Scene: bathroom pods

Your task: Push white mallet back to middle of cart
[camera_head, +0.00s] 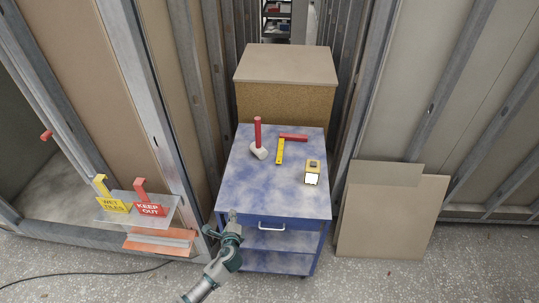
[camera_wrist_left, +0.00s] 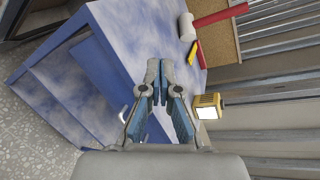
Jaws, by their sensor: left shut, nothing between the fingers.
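The white mallet (camera_head: 259,150) has a pale head and a red handle that points up and away. It rests on the blue cart top (camera_head: 262,193), left of centre toward the back. In the left wrist view its white head (camera_wrist_left: 187,27) and red handle (camera_wrist_left: 220,17) show at the top right. My left gripper (camera_head: 233,213) is at the cart's front left edge, well nearer than the mallet and apart from it. In the left wrist view the gripper (camera_wrist_left: 156,64) has its fingers together with nothing between them. My right gripper is not in view.
A red and yellow square (camera_head: 281,150) and a yellow work light (camera_head: 312,172) lie on the cart, right of the mallet. A wooden crate (camera_head: 286,102) stands behind the cart. Stud walls flank it, with signs (camera_head: 149,209) at left and leaning boards (camera_head: 391,213) at right.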

